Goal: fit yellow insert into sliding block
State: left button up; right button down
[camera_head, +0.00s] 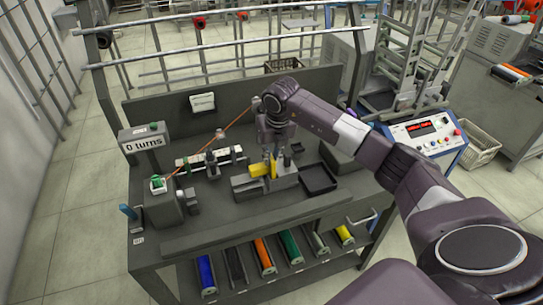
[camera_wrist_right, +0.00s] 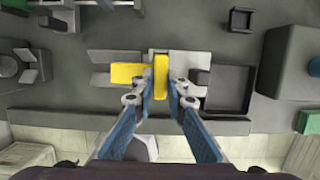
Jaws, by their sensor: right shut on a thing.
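My right gripper (camera_head: 273,158) points down over the grey fixture blocks near the middle of the bench. It is shut on an upright yellow insert (camera_head: 273,169). In the right wrist view the insert (camera_wrist_right: 161,78) sits between the fingertips (camera_wrist_right: 161,88). A second yellow piece (camera_head: 258,170) lies just left of it on a low grey block (camera_head: 245,188), and shows in the wrist view (camera_wrist_right: 126,73). A dark block (camera_head: 211,160), which looks like the sliding block, sits on the pale rail to the left. I cannot tell whether the held insert touches the fixture. My left gripper is not in view.
An empty black tray (camera_head: 319,180) is right of the fixture (camera_head: 285,179). A winding unit (camera_head: 161,205) with a green bobbin (camera_head: 158,183) and a "0 turns" display (camera_head: 143,142) stand at left. An orange thread (camera_head: 215,140) runs across. Coloured spools lie on the lower shelf.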

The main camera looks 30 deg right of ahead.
jog(key=shift+f, duration=0.4)
jog(key=shift+f+b, duration=0.65)
jog(key=shift+b, duration=0.05)
jog(key=c, duration=1.8)
grip_release()
jog(key=shift+c, duration=0.2)
jog(key=shift+r, duration=0.15)
jog(key=v, duration=1.1)
jog(key=shift+r, duration=0.35)
